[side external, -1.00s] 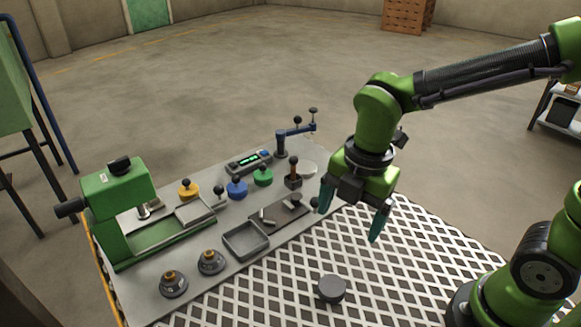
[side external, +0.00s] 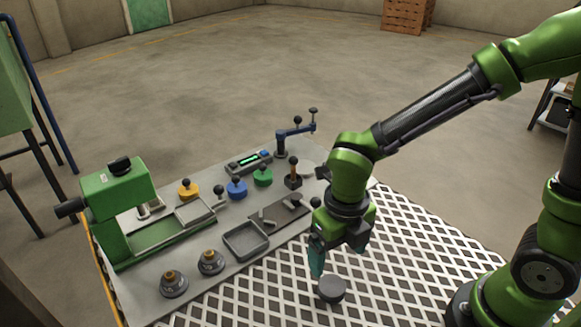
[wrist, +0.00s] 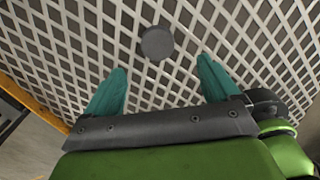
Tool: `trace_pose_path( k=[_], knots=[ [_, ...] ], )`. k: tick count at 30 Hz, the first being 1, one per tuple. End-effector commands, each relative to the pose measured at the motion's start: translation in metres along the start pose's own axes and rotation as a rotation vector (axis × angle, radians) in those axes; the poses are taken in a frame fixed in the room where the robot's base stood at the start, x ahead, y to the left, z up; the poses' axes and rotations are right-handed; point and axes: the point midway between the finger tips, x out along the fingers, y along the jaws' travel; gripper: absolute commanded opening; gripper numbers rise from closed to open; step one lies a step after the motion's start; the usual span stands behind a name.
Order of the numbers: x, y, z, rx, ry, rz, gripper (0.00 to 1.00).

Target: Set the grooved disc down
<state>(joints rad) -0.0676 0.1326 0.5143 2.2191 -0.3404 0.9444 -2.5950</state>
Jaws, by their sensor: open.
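A dark grey round disc (side external: 332,289) lies on the white mesh surface, clear of the work board; I take it for the grooved disc, though no groove can be made out. It also shows in the wrist view (wrist: 157,43), just beyond my fingertips and roughly centred between them. My gripper (side external: 339,262) is open and empty, pointing down close above and behind the disc in the side view. Its two teal fingers are spread wide in the wrist view (wrist: 162,66). I see no contact with the disc.
The grey work board (side external: 145,297) left of the mesh holds a green press (side external: 118,190), a shallow tray (side external: 246,241), two dark knobs with brass tops (side external: 173,284), coloured knobs (side external: 237,188) and a blue lever stand (side external: 283,145). The mesh around the disc is clear.

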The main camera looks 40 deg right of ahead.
Motion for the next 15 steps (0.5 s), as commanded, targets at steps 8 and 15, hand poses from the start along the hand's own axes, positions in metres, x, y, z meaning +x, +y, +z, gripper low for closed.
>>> trace_pose_path(
  k=[8,15],
  knots=[
    [0.035,0.000,-0.001,-0.001,0.001,0.000,0.89],
    [0.062,0.004,-0.002,-0.003,0.005,-0.001,0.89]
  ],
)
